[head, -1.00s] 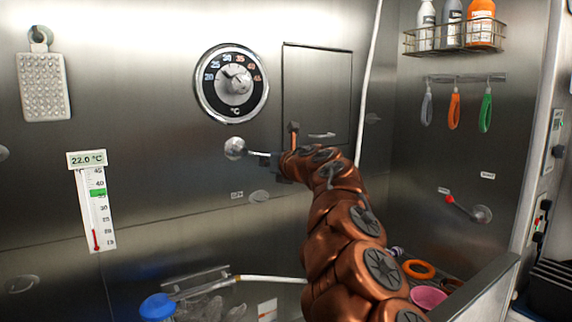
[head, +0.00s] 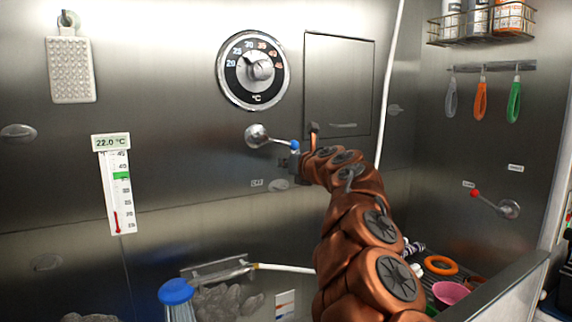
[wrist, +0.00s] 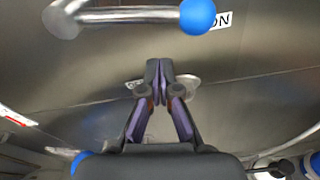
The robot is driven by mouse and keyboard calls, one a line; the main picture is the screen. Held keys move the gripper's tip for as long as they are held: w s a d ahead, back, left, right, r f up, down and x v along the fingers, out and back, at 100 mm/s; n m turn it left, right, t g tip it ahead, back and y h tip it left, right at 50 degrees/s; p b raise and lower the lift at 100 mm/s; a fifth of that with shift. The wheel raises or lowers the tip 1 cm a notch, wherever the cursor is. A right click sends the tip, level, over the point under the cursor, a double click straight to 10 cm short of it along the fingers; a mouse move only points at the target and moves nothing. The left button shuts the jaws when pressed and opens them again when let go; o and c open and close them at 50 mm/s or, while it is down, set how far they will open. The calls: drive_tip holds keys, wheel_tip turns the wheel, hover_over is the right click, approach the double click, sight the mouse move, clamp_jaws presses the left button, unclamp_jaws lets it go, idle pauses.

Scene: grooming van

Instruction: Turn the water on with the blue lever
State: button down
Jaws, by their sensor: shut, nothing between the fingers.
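The blue lever (head: 276,141) is a chrome rod on a round wall mount, pointing right and slightly down, with a blue ball at its end. In the wrist view its blue ball (wrist: 197,15) is at the top, partly over a label reading "ON". My gripper (wrist: 158,72) is shut and empty, its fingertips below the ball and the rod in that picture, apart from both. In the head view my gripper (head: 290,168) is just below the ball, its fingers largely hidden by the wrist.
A temperature dial (head: 252,70) is above the lever, with a wall panel (head: 338,85) to its right. A red-tipped lever (head: 492,203) is on the right wall. A blue shower head (head: 176,292) and hose are below. A thermometer (head: 116,185) reads 22.0 °C.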

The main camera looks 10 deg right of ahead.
drive_tip(key=f+b+v, duration=0.1)
drive_tip(key=v, duration=0.7)
drive_tip(key=shift+s+r+b, duration=0.15)
drive_tip(key=shift+r+b, duration=0.15)
drive_tip(key=shift+r, duration=0.15)
idle(0.3)
